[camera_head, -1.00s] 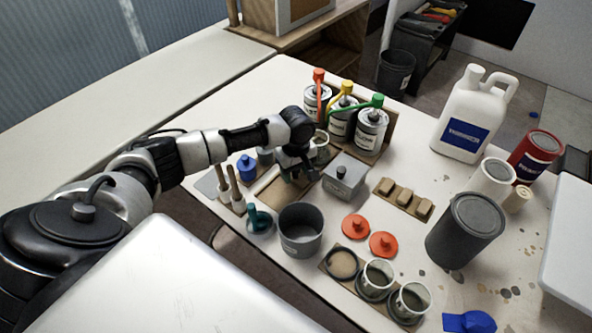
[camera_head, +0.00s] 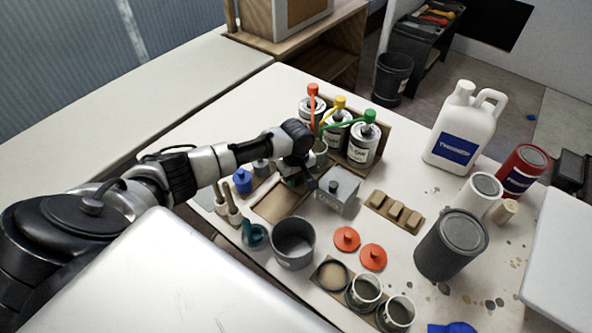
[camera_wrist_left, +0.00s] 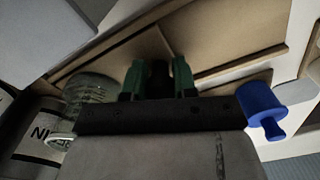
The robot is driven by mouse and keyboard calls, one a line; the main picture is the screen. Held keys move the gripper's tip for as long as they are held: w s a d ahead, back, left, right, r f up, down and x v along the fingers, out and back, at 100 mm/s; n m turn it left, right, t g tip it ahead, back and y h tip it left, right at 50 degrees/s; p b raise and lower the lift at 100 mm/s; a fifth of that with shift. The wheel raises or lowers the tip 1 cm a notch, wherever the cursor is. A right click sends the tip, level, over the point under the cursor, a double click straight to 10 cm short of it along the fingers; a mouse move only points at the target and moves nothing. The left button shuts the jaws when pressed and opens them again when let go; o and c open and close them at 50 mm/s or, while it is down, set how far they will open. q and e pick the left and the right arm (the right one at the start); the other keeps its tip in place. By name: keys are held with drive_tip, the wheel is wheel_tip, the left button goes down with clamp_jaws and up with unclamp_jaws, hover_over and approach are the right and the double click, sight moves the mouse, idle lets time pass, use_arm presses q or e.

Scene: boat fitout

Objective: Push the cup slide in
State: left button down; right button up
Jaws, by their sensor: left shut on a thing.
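The cup slide shows as a wooden track (camera_head: 280,203) on the table; its strips also show in the left wrist view (camera_wrist_left: 225,55). A clear cup (camera_head: 319,157) stands at its far end, below the tins, and shows in the left wrist view (camera_wrist_left: 88,92). My left gripper (camera_head: 303,178) is low over the far part of the track, beside the cup. In the left wrist view its green fingertips (camera_wrist_left: 157,80) are shut on a small dark piece, probably the slide's handle. The arm hides part of the slide. My right gripper is not in view.
Tins with red, yellow and green pumps (camera_head: 338,128) stand just behind the cup. A grey lidded box (camera_head: 338,190) sits close right of the gripper. A blue-topped item (camera_head: 242,182) and brushes (camera_head: 228,205) stand to the left. A grey pot (camera_head: 293,243) is nearer.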

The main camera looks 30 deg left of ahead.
use_arm(q)
drive_tip(key=shift+w+r, duration=0.15)
drive_tip(key=shift+w, duration=0.1)
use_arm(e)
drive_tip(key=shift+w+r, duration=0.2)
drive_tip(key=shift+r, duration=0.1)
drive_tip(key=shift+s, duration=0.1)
use_arm(q)
drive_tip(key=c, duration=1.1)
unclamp_jaws()
drive_tip(key=shift+w, duration=0.1)
drive_tip(key=shift+o, duration=1.1)
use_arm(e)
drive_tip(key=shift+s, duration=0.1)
use_arm(q)
drive_tip(key=shift+r, duration=0.15)
wheel_tip(320, 180, up, 10)
drive_tip(key=shift+r, duration=0.15)
